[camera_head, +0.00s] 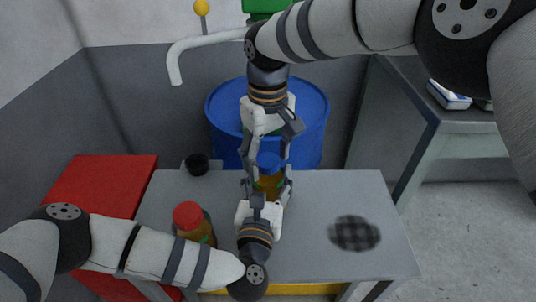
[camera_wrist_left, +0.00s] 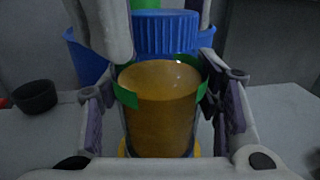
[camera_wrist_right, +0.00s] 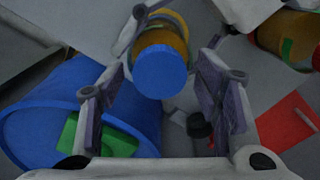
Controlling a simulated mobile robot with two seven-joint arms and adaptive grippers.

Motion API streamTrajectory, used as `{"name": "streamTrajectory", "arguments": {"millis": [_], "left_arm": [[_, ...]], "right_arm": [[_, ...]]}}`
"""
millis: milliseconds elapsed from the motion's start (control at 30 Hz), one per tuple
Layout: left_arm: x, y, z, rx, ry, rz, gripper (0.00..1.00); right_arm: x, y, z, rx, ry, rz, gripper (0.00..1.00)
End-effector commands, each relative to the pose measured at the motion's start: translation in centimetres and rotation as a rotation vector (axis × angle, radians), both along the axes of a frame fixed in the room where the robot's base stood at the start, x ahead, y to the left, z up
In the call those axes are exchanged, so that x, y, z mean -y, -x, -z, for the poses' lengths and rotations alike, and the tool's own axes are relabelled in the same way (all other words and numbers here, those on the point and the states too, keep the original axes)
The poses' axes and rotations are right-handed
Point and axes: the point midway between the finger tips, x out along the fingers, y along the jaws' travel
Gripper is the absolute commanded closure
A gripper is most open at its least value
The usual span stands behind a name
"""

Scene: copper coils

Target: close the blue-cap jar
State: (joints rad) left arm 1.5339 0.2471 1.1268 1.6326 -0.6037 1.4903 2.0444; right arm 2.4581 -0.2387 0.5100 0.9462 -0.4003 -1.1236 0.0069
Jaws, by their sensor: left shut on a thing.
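The blue-cap jar (camera_head: 268,185) stands upright on the grey table, with amber contents and a green band. My left gripper (camera_head: 267,192) is shut on its body from the near side; in the left wrist view the fingers flank the jar (camera_wrist_left: 160,115). The blue cap (camera_head: 268,160) is at the jar's top; I cannot tell how tightly it sits. It also shows in the left wrist view (camera_wrist_left: 165,32). My right gripper (camera_head: 266,150) points down from above with its fingers apart on either side of the cap. In the right wrist view gaps show between the fingers and the cap (camera_wrist_right: 160,72).
A red-cap jar (camera_head: 194,226) stands left of my left gripper. A small black cup (camera_head: 196,164) is at the table's back left. A dark checkered patch (camera_head: 355,233) lies on the right. A blue drum (camera_head: 310,110) stands behind the table, and a red surface (camera_head: 100,185) is left.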

Motion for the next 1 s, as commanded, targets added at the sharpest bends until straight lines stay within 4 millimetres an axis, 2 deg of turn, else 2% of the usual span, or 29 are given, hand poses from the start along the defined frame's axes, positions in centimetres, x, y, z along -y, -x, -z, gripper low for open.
{"name": "streamTrajectory", "arguments": {"millis": [267, 367, 700, 800, 1000], "left_arm": [[0.0, 0.0, 0.0, 0.000, 0.000, 0.000, 1.00], [0.0, 0.0, 0.0, 0.000, 0.000, 0.000, 1.00], [0.0, 0.0, 0.0, 0.000, 0.000, 0.000, 1.00], [0.0, 0.0, 0.0, 0.000, 0.000, 0.000, 1.00], [0.0, 0.0, 0.0, 0.000, 0.000, 0.000, 1.00]], "right_arm": [[0.0, 0.0, -0.1, 0.000, 0.000, -0.002, 0.37], [0.0, 0.0, -0.8, 0.001, -0.001, -0.002, 0.37], [0.0, -0.1, -8.5, 0.004, -0.001, -0.002, 0.37], [0.0, 0.0, -10.2, 0.003, -0.001, -0.001, 0.37], [0.0, 0.0, -11.9, 0.001, 0.000, -0.002, 0.37]]}}
